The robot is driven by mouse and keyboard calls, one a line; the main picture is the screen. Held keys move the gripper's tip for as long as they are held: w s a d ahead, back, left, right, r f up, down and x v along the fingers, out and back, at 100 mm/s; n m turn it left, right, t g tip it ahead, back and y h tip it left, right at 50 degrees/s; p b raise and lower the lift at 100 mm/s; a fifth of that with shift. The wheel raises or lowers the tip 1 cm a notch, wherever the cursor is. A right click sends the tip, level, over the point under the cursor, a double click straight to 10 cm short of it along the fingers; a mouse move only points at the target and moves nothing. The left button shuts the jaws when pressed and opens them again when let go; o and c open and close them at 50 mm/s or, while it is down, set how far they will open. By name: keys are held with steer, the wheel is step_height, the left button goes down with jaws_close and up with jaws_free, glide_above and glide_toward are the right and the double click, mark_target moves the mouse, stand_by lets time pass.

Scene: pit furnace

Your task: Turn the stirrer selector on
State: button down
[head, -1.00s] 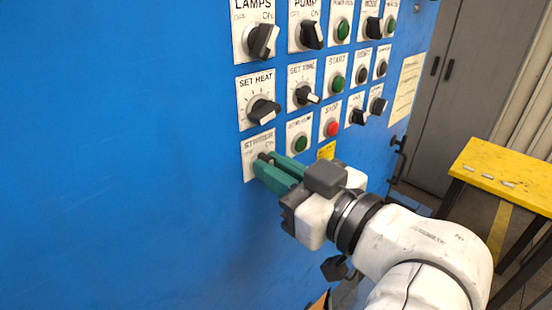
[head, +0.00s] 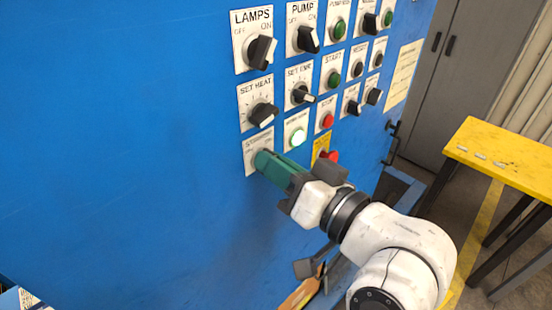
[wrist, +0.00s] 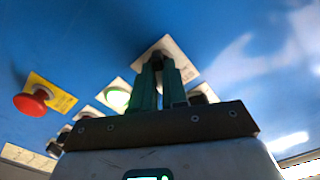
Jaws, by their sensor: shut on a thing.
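The stirrer selector's white plate (head: 254,147) is at the lower left of the switch panel in the head view. My gripper (head: 263,161) is at this plate with its green fingers. The fingers hide the knob in the head view. In the wrist view the dark knob (wrist: 157,59) shows between the fingertips, in front of its white plate (wrist: 180,50). My gripper (wrist: 158,68) is shut on the knob. The knob's exact pointing direction is hidden. The green lamp (head: 296,137) right of the stirrer plate glows brightly, and it also glows in the wrist view (wrist: 118,98).
Several knobs and buttons sit close above and right, among them the set heat knob (head: 263,113) and the red stop button (head: 327,121). A red mushroom button (wrist: 31,102) on a yellow plate is near my gripper. A yellow table (head: 500,155) stands at right.

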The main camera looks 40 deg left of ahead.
stand_by(0.4)
steer(key=c, duration=1.2)
jaws_free()
steer(key=shift+o, duration=0.2)
steer(key=d+b, duration=0.3)
steer(key=d, duration=0.7)
steer(key=shift+s+d, duration=0.4)
